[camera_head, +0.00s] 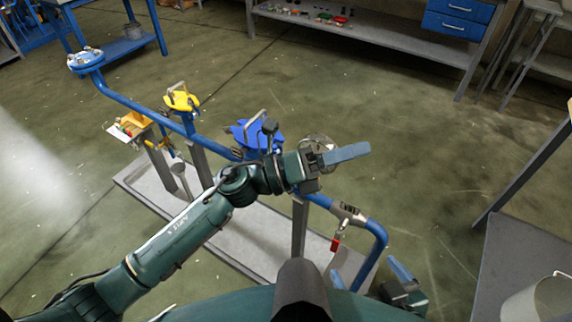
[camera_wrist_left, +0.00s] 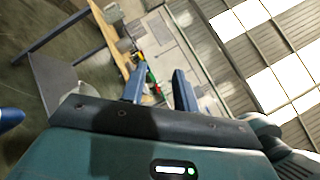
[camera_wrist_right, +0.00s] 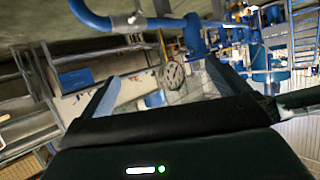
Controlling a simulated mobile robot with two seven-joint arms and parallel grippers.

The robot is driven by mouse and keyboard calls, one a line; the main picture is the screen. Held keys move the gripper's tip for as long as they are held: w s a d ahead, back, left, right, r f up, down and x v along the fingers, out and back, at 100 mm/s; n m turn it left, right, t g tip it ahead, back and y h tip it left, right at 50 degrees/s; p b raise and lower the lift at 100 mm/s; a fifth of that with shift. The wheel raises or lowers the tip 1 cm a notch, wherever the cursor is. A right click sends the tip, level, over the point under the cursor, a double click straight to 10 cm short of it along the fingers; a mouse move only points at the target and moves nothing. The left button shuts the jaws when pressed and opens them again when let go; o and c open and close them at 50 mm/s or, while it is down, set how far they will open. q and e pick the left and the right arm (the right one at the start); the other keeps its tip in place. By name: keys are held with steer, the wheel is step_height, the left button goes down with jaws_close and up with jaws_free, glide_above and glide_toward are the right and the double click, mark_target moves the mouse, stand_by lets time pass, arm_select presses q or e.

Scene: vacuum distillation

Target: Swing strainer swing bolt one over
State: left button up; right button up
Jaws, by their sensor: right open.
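A round grey metal disc (camera_head: 318,143), which may be the strainer's cover, sits on the blue pipe line just behind my left gripper, partly hidden by it. Its swing bolts cannot be told apart at this size. My left gripper (camera_head: 345,154) is in front of the disc, pointing right; whether it touches cannot be told. In the left wrist view its two fingers (camera_wrist_left: 158,90) are apart with nothing between them. My right gripper (camera_head: 400,278) is low, beside the pipe's right end. In the right wrist view its fingers (camera_wrist_right: 160,88) are wide apart and empty.
The blue pipe (camera_head: 130,98) runs over a grey tray (camera_head: 250,258), with a yellow-handled valve (camera_head: 181,101) and a blue valve part (camera_head: 256,135) on it. A red tag (camera_head: 335,244) hangs near the right end. A grey surface (camera_head: 515,255) with a white container (camera_head: 540,300) is at right.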

arm_select(q)
steer(key=w+a+f+m+g+y+b, duration=0.2)
steer(key=w+f+m+g+y+b, duration=0.3)
steer(key=f+m+y, duration=0.8)
steer(key=w+a+r+m+t+y+b, duration=0.35)
steer(key=w+a+m+t+y, duration=0.2)
steer(key=w+a, duration=0.55)
steer(key=s+x, duration=0.1)
steer(key=x, duration=1)
steer(key=shift+f+g, duration=0.35)
steer(key=shift+f, duration=0.2)
arm_select(e)
step_height(320, 180, down, 3)
steer(key=shift+s+a+f+t+y, duration=0.1)
steer(key=shift+t+y, duration=0.2)
steer(key=shift+t, duration=0.4)
arm_select(q)
steer(key=shift+d+m+h, duration=0.1)
steer(key=shift+m+h, duration=0.15)
steer(key=shift+c, duration=0.4)
